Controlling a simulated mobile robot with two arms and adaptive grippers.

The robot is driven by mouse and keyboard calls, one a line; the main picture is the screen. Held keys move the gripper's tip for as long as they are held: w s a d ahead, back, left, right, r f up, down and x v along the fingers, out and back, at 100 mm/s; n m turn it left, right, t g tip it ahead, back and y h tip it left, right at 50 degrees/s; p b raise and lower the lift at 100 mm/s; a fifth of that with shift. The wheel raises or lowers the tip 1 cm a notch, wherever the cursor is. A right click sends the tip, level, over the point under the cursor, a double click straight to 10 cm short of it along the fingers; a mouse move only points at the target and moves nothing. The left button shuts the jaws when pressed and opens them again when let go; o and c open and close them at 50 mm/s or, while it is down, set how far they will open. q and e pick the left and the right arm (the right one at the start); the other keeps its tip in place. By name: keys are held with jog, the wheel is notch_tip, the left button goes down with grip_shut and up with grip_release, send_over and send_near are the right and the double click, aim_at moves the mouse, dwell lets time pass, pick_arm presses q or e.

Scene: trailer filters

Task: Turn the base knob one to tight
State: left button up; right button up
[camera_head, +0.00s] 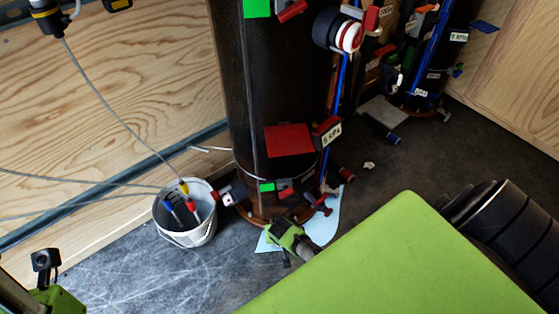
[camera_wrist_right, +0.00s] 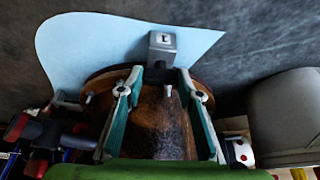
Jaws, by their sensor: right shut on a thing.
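Base knob one is a grey block marked "1" (camera_wrist_right: 162,48) at the foot of the dark filter column, in the right wrist view. My right gripper (camera_wrist_right: 161,74) has its two teal-padded fingers on either side of the knob, shut on it. The brown round column base (camera_wrist_right: 150,130) shows between the fingers. In the head view my right gripper (camera_head: 287,236) is low in front of the column (camera_head: 285,100); the knob is hidden there. Only part of my left arm shows at the lower left, with its fingers out of frame.
A light blue sheet (camera_wrist_right: 85,45) lies on the floor under the base. A white bucket (camera_head: 186,232) with coloured-tipped probes stands left of the column. Red handles (camera_head: 318,204) stick out on the column's right. Scratched grey floor (camera_head: 130,275) is free at the lower left.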

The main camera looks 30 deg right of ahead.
jog(key=shift+w+a+m+h, duration=0.1)
jog(key=shift+m+h, duration=0.2)
jog(key=shift+m, duration=0.3)
jog(key=o, duration=1.1)
jog(key=v, duration=1.2)
